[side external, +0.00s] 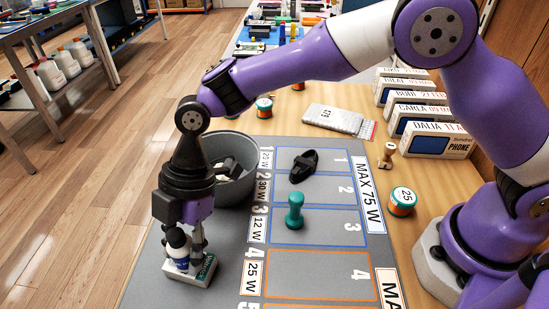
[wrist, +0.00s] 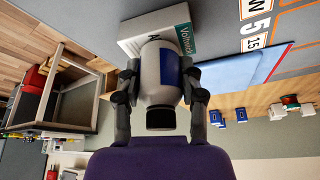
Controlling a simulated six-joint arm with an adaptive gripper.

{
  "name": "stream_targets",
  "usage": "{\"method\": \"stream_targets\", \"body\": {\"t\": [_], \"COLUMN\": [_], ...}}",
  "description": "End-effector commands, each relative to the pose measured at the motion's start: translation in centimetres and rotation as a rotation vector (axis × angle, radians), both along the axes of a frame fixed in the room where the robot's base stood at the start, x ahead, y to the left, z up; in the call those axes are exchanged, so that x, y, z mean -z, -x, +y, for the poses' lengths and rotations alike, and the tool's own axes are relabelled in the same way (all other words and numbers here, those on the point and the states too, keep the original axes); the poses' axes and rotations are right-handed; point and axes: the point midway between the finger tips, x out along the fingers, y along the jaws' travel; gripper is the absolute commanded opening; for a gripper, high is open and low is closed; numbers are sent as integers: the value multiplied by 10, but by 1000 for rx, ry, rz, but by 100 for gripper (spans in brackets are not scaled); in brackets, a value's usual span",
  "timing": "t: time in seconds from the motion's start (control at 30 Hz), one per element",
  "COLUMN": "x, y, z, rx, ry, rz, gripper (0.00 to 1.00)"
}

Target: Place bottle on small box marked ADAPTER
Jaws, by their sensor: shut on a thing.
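My gripper (side external: 188,240) is shut on a small white bottle with a dark cap and a blue label (side external: 177,238). In the wrist view the bottle (wrist: 158,72) sits between the two fingers (wrist: 158,95). Directly below it is a small white box with a teal end (side external: 190,274), near the left edge of the grey mat. The box also shows in the wrist view (wrist: 135,25), with the letter A and part of a teal label visible. The bottle's base is at the box's top face; I cannot tell whether they touch.
A grey bin (side external: 236,151) with dark items stands behind my gripper. Phone boxes (side external: 432,140) and a round 25 container (side external: 402,201) are at the right.

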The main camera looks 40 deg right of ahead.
Motion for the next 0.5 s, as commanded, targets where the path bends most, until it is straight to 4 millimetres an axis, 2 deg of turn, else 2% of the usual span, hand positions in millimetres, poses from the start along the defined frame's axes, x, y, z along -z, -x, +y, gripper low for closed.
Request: {"method": "stream_targets", "body": {"t": [0.17,0.2,0.23,0.27,0.5], "x": [3,3,3,3,3], "y": [0,0,0,0,0], "z": [0,0,0,0,0], "rx": [0,0,0,0,0], "ry": [0,0,0,0,0], "rz": [1,1,1,1,0], "gripper": [5,54,69,74,74]}}
